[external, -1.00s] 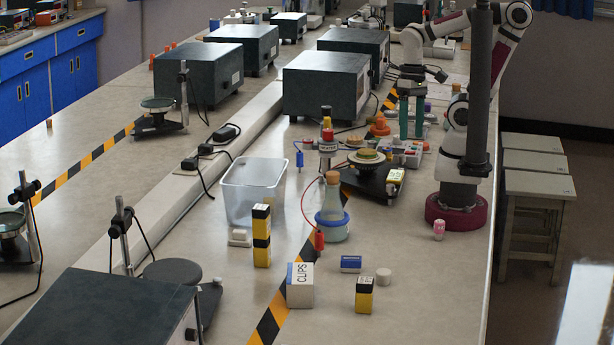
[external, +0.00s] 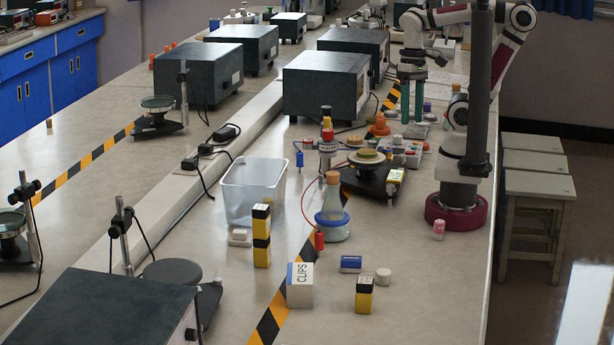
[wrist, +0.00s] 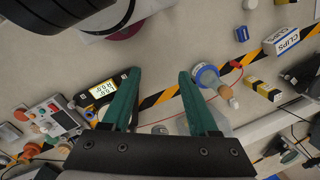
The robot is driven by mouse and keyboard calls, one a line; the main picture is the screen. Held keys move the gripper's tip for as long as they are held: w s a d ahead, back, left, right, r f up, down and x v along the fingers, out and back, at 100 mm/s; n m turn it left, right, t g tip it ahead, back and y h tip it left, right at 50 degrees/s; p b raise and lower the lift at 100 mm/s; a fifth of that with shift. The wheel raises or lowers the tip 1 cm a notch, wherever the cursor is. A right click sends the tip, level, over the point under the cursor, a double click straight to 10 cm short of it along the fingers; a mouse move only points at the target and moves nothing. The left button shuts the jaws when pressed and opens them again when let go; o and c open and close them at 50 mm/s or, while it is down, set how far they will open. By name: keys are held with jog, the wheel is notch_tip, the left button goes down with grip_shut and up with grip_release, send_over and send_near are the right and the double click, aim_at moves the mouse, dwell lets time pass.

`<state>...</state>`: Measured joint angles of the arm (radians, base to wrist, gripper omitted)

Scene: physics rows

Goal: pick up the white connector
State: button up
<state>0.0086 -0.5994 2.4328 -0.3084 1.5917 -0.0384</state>
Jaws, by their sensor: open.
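I cannot surely tell which thing is the white connector. A small white block (external: 240,237) lies on the bench by the front of the clear bin. A short white cylinder (external: 383,275) stands farther right, near a blue-and-white block. My gripper (external: 412,122) is at the back right, above the bench, with its green fingers pointing down. It is open and empty, and well apart from both white things. In the wrist view my gripper (wrist: 156,73) shows two green fingers wide apart, with bare bench and striped tape between them.
A clear bin (external: 252,190), a stoppered flask (external: 333,212), stacked yellow-black blocks (external: 261,235) and a CLIPS box (external: 300,286) stand on the bench. A dark scale (external: 368,178) and a control box (wrist: 45,122) are near my arm.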

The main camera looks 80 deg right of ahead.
aim_at(244, 231)
jog(key=w+a+r+n+t+y, duration=0.25)
jog(key=w+a+n+t, duration=0.65)
jog(key=w+a, duration=1.4)
notch_tip(244, 231, down, 21)
jog(key=s+m+t+h, duration=0.2)
jog(key=t+h, duration=0.1)
jog(key=t, duration=0.2)
jog(key=x, duration=1)
jog(key=f+x, duration=0.1)
jog(key=x, duration=0.4)
jog(key=shift+w+d+f, duration=0.1)
jog(key=shift+d, duration=0.15)
grip_shut()
